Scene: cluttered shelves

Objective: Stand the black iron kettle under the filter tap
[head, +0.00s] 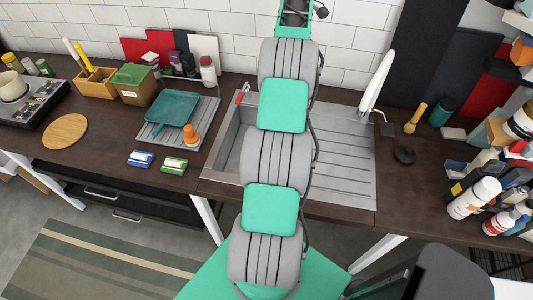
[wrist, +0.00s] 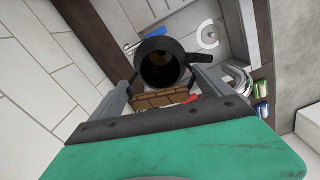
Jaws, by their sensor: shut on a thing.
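The black iron kettle (wrist: 177,48) is in the wrist view, round and dark, with its opening facing the camera. My gripper (wrist: 164,76) has its two grey fingers at either side of the kettle and is shut on it. A slanted white fixture (head: 377,80) stands behind the right side of the sink. A small red-topped fitting (head: 241,96) is at the sink's back left. I cannot tell which of these is the filter tap.
The grey sink (head: 226,140) has a ribbed drainboard (head: 345,150) on its right. Bottles (head: 474,197) crowd the right side.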

